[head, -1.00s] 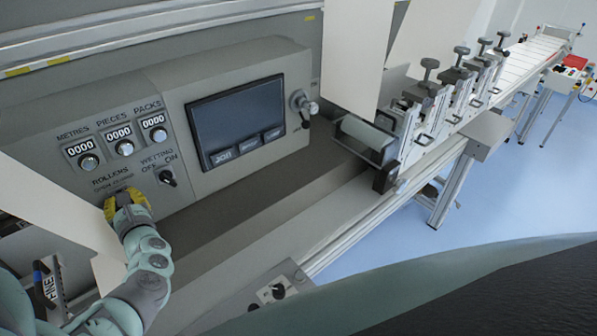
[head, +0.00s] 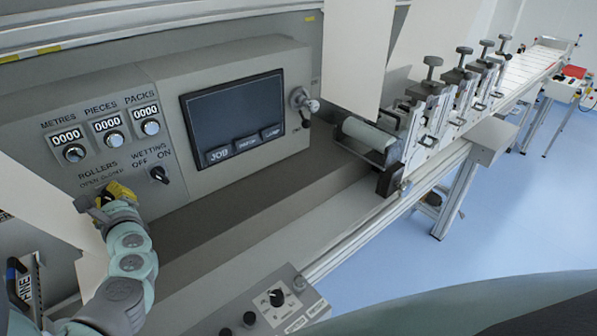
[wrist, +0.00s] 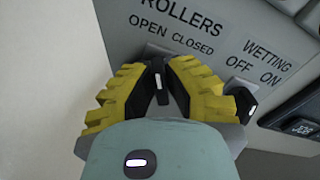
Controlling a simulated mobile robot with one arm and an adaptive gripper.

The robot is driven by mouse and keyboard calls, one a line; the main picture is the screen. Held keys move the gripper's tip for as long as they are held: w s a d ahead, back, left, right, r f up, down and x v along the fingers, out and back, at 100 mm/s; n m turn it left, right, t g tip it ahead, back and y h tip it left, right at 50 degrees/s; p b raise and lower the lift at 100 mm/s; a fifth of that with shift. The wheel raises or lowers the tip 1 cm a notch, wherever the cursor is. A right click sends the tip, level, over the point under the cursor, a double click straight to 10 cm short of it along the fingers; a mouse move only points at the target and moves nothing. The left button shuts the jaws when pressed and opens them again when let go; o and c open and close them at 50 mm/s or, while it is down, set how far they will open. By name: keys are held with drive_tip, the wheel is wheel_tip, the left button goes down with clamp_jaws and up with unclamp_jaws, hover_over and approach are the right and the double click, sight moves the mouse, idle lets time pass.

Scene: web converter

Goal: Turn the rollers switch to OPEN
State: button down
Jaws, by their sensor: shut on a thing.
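The rollers switch (wrist: 158,82) is a small black knob with a white mark, below the printed words OPEN and CLOSED in the wrist view. My gripper (wrist: 160,72) has yellow ribbed fingers with dark pads and is shut on this knob. The fingers hide most of the knob, so its exact setting is hard to tell. In the head view my gripper (head: 108,192) is at the panel's lower left, under the ROLLERS label (head: 98,170), and covers the switch there.
The wetting switch (head: 159,175) is close to the right of my gripper and also shows in the wrist view (wrist: 245,104). Counters (head: 108,124) and a screen (head: 233,118) are above and right. A pale sheet (head: 45,205) hangs close on the left.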

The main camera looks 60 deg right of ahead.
drive_tip(key=shift+f, duration=0.1)
drive_tip(key=c, duration=1)
unclamp_jaws()
drive_tip(key=shift+v, duration=6)
